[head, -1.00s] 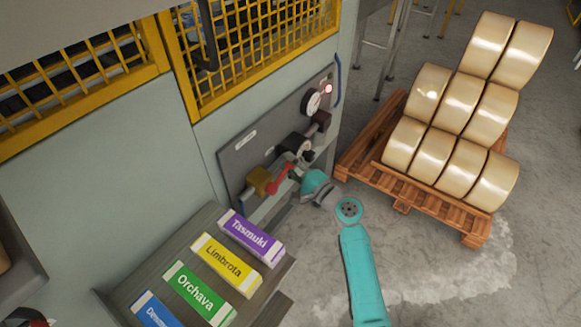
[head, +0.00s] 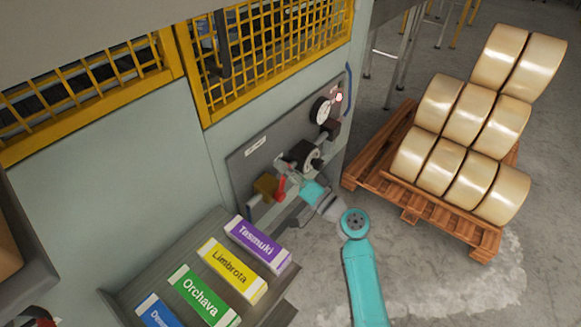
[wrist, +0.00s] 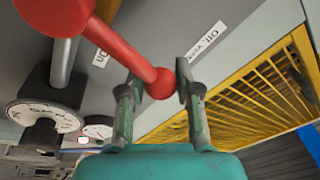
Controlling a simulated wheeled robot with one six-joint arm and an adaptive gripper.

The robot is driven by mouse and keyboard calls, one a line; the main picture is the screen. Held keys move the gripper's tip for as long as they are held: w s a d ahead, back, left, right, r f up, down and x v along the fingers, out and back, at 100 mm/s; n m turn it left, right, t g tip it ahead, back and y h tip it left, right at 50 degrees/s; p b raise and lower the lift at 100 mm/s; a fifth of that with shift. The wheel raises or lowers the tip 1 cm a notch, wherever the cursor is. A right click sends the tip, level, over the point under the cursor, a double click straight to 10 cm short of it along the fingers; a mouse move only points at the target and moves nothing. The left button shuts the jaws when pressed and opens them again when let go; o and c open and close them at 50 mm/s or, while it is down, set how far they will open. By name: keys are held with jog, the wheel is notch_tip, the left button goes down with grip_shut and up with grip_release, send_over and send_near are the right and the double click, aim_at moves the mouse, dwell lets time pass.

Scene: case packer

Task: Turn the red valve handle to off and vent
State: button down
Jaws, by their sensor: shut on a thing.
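The red valve handle (head: 281,189) sits on a brass-coloured valve body (head: 265,185) on the grey wall panel. In the wrist view the handle (wrist: 125,52) runs from a red hub at the upper left to a ball end between my fingers. My gripper (wrist: 157,88) is shut on the handle near this ball end. In the head view my gripper (head: 291,181) is at the handle's right side and partly hides it.
A shelf of coloured cartons (head: 230,268) stands close below left. A pallet (head: 425,208) of rolls stands at the right. Yellow mesh guarding (head: 275,60) is above.

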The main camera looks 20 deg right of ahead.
aim_at(279, 194)
jog(key=n, duration=0.1)
jog(key=s+a+n, duration=0.1)
jog(key=a+n+y, duration=0.1)
jog(key=shift+s+a+r+n+g, duration=0.1)
jog(key=shift+s+r+n+g, duration=0.2)
jog(key=shift+n+g, duration=0.1)
jog(key=shift+s+a+f+n, duration=0.1)
jog(key=shift+s+a+n, duration=0.1)
jog(key=shift+n, duration=0.2)
jog(key=shift+a+f, duration=0.1)
jog(key=c, duration=0.8)
grip_release()
jog(key=shift+s+d, duration=0.25)
jog(key=shift+d, duration=0.05)
jog(key=v, duration=1.1)
